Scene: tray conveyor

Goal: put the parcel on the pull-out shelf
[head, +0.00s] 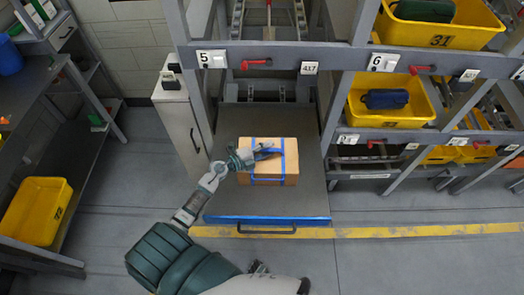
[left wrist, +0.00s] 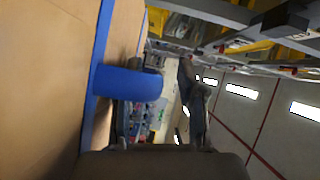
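The parcel (head: 284,166) is a brown cardboard box with blue straps. It rests upright on the pull-out shelf (head: 300,205), a grey plate with a blue front edge and dark handle, extended from the rack. My left gripper (head: 268,152) is over the parcel's top, beside a blue strap. In the left wrist view the parcel (left wrist: 45,70) fills the left side, and a blue handle-like loop (left wrist: 127,83) stands out from it. A dark finger (left wrist: 195,90) is apart from this loop, and the gripper looks open. My right gripper is not in view.
The rack holds yellow bins, such as one at upper right (head: 440,32) and one below it (head: 415,112). A white cabinet (head: 182,125) stands left of the shelf. Another yellow bin (head: 34,210) is at far left. The floor in front is clear, with a yellow line.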

